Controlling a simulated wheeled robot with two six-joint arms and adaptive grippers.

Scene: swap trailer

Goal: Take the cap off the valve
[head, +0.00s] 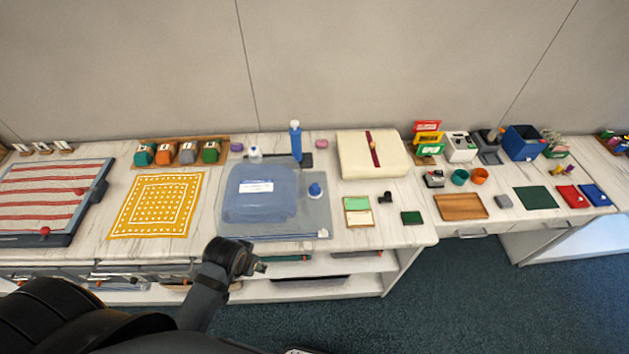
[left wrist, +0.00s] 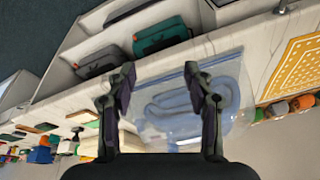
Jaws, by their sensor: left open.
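A clear storage bag (head: 320,213) lies on the white table, with a folded blue item (head: 258,195) and a white label inside. A round blue cap (head: 316,190) sits on the bag's right part; the valve under it is hidden. My left gripper (head: 260,267) is in front of the table edge, apart from the bag and the cap. In the left wrist view my left gripper (left wrist: 160,72) is open and empty, with the bag (left wrist: 150,125) beyond its fingers. I cannot make out the cap in that view. My right gripper is not in view.
A tall blue bottle (head: 295,143) and a small white bottle (head: 255,154) stand behind the bag. A yellow patterned cloth (head: 158,205) lies to its left. A cream folded bundle (head: 355,155) and a green-and-cream card (head: 358,211) are to its right. A shelf (head: 340,288) runs below the tabletop.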

